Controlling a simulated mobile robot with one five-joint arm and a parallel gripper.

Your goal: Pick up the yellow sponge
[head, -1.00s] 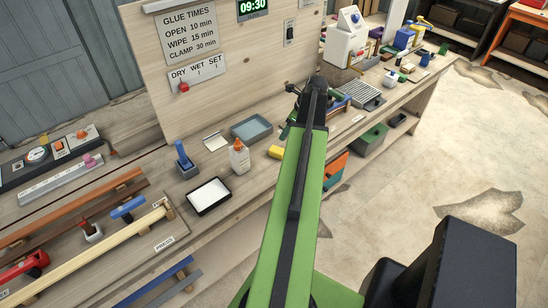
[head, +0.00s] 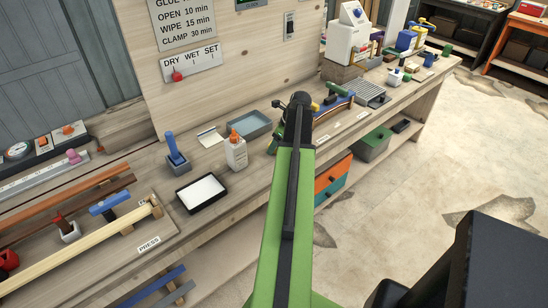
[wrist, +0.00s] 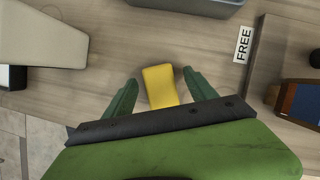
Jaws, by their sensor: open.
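The yellow sponge (wrist: 160,84) lies on the wooden bench in the wrist view, its near end hidden behind my gripper's body. My gripper (wrist: 160,77) is open, with one green finger on each side of the sponge and a gap on both sides. No finger is seen touching it; I cannot tell how far the fingertips are above the bench. In the head view my green arm reaches over the bench and hides the sponge.
A glue bottle (head: 236,152) stands left of my arm, beside a black-rimmed white tray (head: 201,193). A grey-blue tray (head: 249,124) lies behind. In the wrist view a FREE label (wrist: 243,45) and a blue-and-wood object (wrist: 302,100) are to the right.

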